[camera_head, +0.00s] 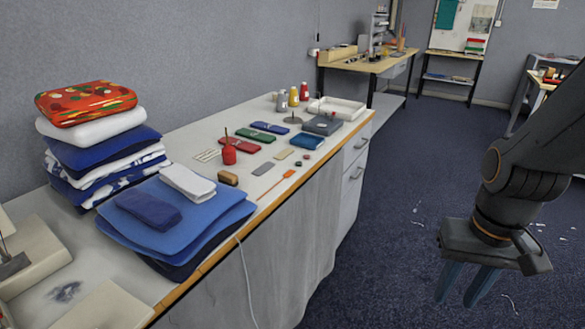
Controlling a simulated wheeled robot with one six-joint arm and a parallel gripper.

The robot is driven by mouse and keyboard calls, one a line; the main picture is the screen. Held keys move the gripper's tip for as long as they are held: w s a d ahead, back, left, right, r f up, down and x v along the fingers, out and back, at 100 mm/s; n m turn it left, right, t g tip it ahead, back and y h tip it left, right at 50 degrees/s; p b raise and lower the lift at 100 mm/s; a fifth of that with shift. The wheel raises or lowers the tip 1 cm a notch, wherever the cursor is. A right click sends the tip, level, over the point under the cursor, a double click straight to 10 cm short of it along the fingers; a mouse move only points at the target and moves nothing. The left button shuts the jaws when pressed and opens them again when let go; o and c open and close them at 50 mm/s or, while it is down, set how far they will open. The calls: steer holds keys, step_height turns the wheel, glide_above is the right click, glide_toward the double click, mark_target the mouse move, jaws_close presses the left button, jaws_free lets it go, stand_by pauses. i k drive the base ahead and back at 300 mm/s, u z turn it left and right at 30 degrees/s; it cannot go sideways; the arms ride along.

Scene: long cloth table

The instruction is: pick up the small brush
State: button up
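A small block with a tan top and dark underside (228,178) looks like the small brush. It lies on the long table (205,132), just right of the folded white cloth on the blue stack. My gripper (456,302) hangs over the floor at the right, well apart from the table and the brush. Its two blue fingers point down with a gap between them, and nothing shows in the gap.
A folded white cloth (188,182) on blue cloths (180,222) lies left of the brush. A red spool (229,154) stands behind it. A grey flat piece (264,168) and an orange tool (276,188) lie to its right. A cable (246,275) hangs down the front.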

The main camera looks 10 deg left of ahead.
mark_target(224, 177)
steer(key=z, duration=0.25)
steer(key=i, duration=1.1)
steer(key=u, duration=2.3)
steer(key=i, duration=0.5)
steer(key=z, duration=0.05)
